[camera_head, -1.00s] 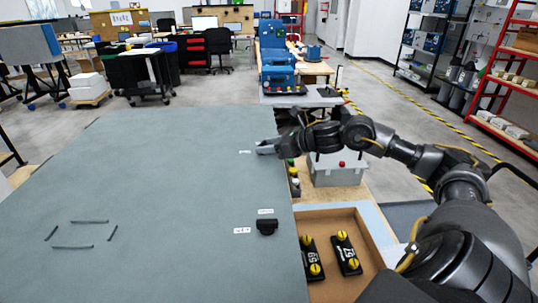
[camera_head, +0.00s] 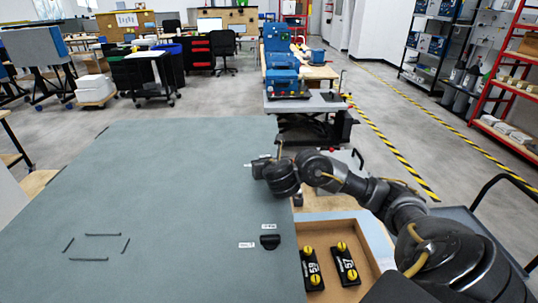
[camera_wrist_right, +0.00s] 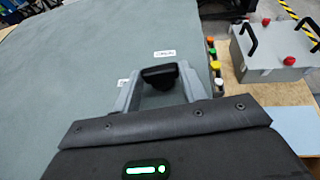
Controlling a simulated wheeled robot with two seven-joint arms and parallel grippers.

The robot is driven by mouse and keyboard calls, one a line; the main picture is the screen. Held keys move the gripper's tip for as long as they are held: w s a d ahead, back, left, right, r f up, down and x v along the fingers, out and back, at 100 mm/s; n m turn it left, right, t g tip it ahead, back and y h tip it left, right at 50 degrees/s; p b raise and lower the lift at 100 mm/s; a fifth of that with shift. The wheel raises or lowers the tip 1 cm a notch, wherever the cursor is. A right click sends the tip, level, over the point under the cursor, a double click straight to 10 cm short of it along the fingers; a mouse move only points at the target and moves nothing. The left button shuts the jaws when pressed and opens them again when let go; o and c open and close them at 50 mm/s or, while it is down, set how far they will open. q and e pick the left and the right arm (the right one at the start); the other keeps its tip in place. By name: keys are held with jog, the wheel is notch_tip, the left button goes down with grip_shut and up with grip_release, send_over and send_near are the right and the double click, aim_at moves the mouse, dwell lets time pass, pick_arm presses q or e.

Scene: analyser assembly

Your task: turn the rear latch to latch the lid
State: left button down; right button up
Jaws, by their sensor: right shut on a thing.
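The lid is a wide grey-green panel (camera_head: 180,200). In the right wrist view, the black rear latch knob (camera_wrist_right: 160,75) stands near the lid's right edge. My right gripper (camera_wrist_right: 158,85) is shut on it, one grey finger on each side. In the head view my right gripper (camera_head: 256,165) is at the lid's far right edge and hides most of this latch. A second black latch (camera_head: 270,242) sits nearer along the same edge, with two small white labels beside it. My left gripper is not in view.
An open tray (camera_head: 372,240) right of the lid holds black parts with yellow knobs (camera_head: 345,265). In the wrist view, a grey box with black handles and a red button (camera_wrist_right: 275,50) stands beyond the lid edge, near a row of coloured buttons (camera_wrist_right: 215,65).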

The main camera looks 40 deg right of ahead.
jog(key=shift+w+a+m+g+h+p, duration=0.1)
jog(key=shift+a+m+g+h+p, duration=0.1)
jog(key=shift+m+g+h+p, duration=0.55)
jog(key=shift+f+m, duration=0.1)
jog(key=shift+m, duration=0.15)
jog(key=o, duration=1)
jog(key=p+v, duration=0.2)
jog(key=v, duration=0.8)
jog(key=shift+f, duration=0.1)
jog(key=shift+s+a, duration=0.3)
